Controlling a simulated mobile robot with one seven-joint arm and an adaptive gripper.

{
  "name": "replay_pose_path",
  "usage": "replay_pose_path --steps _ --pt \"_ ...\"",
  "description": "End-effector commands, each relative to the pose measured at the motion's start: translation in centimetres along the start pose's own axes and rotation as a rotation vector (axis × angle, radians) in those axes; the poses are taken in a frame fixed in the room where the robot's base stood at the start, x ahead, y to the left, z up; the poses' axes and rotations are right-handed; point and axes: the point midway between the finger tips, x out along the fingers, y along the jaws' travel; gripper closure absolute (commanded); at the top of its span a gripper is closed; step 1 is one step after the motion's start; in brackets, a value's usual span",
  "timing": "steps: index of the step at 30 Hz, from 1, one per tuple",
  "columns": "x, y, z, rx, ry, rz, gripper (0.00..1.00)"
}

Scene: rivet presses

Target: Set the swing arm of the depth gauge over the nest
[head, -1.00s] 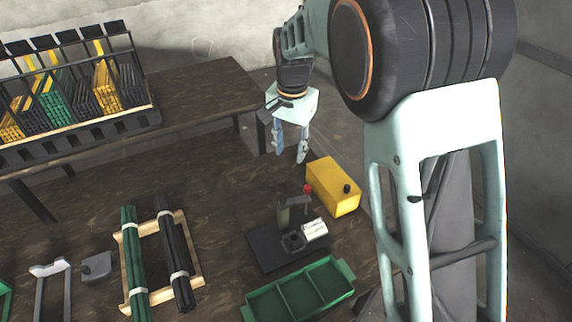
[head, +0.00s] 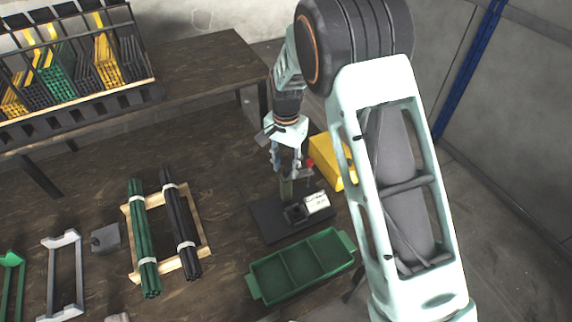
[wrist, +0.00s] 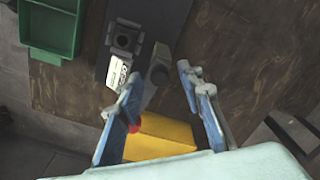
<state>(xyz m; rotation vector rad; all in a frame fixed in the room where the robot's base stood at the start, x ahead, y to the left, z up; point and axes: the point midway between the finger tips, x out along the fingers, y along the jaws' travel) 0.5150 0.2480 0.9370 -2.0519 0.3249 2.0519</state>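The depth gauge stands on a black base plate (head: 266,226) on the dark floor or table surface. Its square nest (head: 295,212) with a round hole also shows in the wrist view (wrist: 124,38). A grey post (wrist: 158,73) rises beside the nest. The swing arm seems to run from the post toward a red knob (wrist: 134,127), on the side away from the nest; a finger partly hides it. My gripper (head: 287,170) is above the post, fingers apart. In the wrist view its fingers (wrist: 162,80) straddle the post and arm area; contact cannot be told.
A yellow box (head: 325,150) stands close behind the gauge. A green divided tray (head: 262,290) lies in front. A wooden rack with green and black rod bundles (head: 205,245) is to the left. A white label (head: 317,203) sits beside the nest.

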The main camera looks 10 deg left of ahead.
Motion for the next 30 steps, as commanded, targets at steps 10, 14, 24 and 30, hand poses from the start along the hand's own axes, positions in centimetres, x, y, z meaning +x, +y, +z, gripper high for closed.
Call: replay_pose_path --steps 10,14,24,30 --pt "0.42 0.02 0.02 0.0 0.0 0.0 0.67" --pt "0.41 0.01 0.02 0.0 0.0 0.0 0.81" --pt "0.38 0.01 0.01 0.0 0.0 0.0 1.0" --pt "0.37 -0.07 0.07 0.0 0.0 0.0 1.0"
